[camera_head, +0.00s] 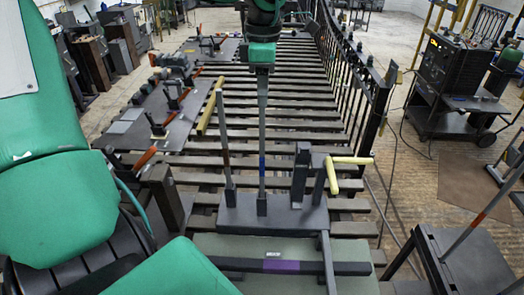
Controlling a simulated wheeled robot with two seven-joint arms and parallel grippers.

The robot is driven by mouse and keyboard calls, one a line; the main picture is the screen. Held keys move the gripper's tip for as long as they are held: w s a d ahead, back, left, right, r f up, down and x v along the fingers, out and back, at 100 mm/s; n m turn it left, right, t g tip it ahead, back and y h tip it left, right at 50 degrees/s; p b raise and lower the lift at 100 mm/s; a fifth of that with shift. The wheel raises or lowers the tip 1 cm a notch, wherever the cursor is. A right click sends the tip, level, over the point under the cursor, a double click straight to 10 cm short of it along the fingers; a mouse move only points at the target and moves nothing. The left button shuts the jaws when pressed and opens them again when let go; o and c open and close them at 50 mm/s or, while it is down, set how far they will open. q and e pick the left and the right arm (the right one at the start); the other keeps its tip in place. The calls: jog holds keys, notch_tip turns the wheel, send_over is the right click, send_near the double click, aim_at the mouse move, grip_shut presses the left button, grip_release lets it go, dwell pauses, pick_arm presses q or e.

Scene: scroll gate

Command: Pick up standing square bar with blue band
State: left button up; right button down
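A slim grey square bar with a blue band (262,163) stands upright in a dark holder block (290,216) near the middle of the view. My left gripper (262,68) is at the top of this bar, pointing down, and hides its upper end. The fingers do not show clearly, so I cannot tell whether they are shut on the bar. The bar's foot is still in the holder's socket. Another grey bar with a red band (222,130) stands to its left in the same block, leaning slightly. My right gripper is not in view.
A dark bar with a purple band (281,266) lies across a grey-green pad in front. A yellow-handled tool (345,161) is beside the holder's right end. The slatted table (290,110) stretches behind, with a railing (350,80) along its right. Another red-banded bar (478,221) leans at right.

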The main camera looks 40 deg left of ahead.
pick_arm(q)
jog(key=shift+s+f+p, duration=0.1)
jog(key=shift+f+p, duration=0.25)
notch_tip(320, 180, down, 4)
jog(key=shift+f+p, duration=0.1)
jog(key=shift+p, duration=0.65)
jog(key=shift+c, duration=0.5)
jog(key=c, duration=0.7)
grip_shut()
